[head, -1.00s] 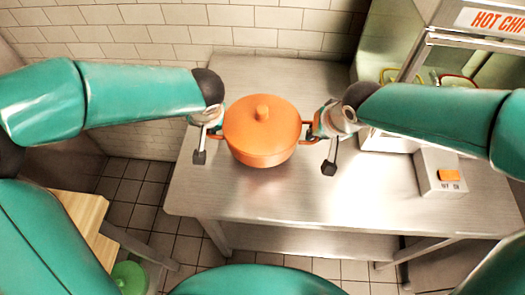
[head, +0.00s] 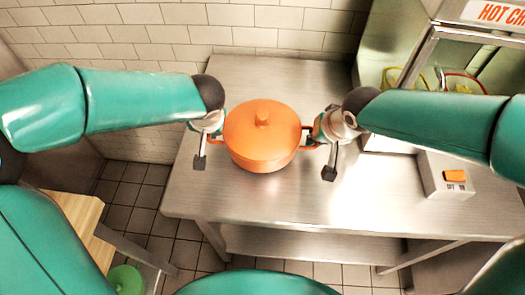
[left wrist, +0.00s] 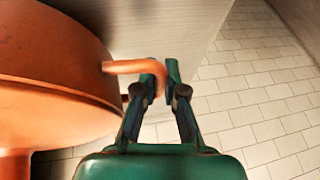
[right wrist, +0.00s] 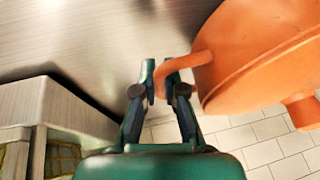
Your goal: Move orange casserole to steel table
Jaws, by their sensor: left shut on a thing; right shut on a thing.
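The orange casserole (head: 258,143) has its lid on and is upright over the left part of the steel table (head: 330,205). My left gripper (head: 209,140) is shut on its left handle, and my right gripper (head: 312,140) is shut on its right handle. The left wrist view shows the orange handle between the fingers of the left gripper (left wrist: 160,80), beside the casserole (left wrist: 50,75). The right wrist view shows the other handle at the right gripper (right wrist: 158,80), beside the casserole (right wrist: 255,50). Whether its base touches the table cannot be told.
A grey box with an orange switch (head: 445,180) stands on the table at the right. Behind it is a hot chips cabinet (head: 455,50) with wire baskets. A tiled wall is at the back. A wooden surface (head: 75,212) and a green round object (head: 126,280) are at the lower left.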

